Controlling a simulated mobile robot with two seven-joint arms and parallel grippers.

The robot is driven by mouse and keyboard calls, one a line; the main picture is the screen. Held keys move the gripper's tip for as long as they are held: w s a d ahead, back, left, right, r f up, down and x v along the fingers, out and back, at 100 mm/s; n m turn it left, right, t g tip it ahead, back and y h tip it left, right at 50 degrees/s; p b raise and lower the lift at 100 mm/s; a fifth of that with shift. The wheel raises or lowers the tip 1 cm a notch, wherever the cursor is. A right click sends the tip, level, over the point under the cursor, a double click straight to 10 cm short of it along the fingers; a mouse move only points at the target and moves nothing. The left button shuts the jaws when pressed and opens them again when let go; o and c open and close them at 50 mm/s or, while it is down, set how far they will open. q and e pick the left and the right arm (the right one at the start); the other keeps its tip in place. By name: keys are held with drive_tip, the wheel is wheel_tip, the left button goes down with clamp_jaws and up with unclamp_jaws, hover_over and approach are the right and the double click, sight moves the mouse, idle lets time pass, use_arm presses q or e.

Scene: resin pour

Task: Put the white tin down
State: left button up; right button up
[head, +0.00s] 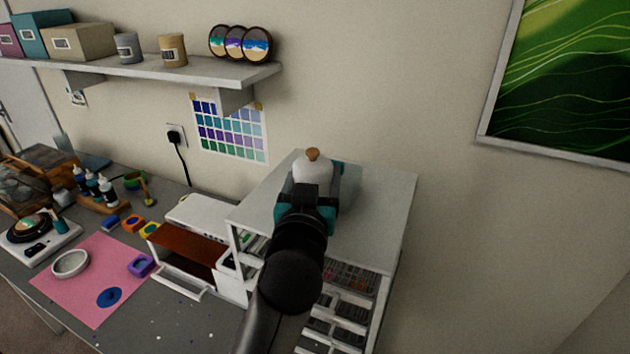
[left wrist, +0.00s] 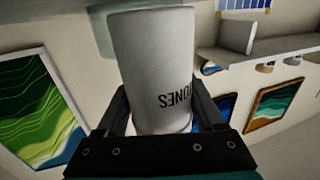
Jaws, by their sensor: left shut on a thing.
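The white tin (head: 313,172) has a brown knob on top and shows over the white drawer cabinet (head: 385,205) in the head view. My left gripper (head: 310,192) is shut on it, with its lower part hidden behind the gripper. I cannot tell whether the tin touches the cabinet top. My right gripper is in neither view.
The cabinet top is largely bare to the right of the tin. A teal thing (head: 338,169) shows partly behind the tin. A wall shelf (head: 190,72) hangs at the upper left. The desk holds a pink mat (head: 85,298), a pale ring dish (head: 71,263) and an open-fronted white box (head: 185,255).

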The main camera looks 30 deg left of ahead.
use_arm(q)
drive_tip(key=shift+f, duration=0.35)
drive_tip(key=shift+f, duration=0.1)
drive_tip(key=o, duration=1.6)
drive_tip(key=shift+c, duration=0.2)
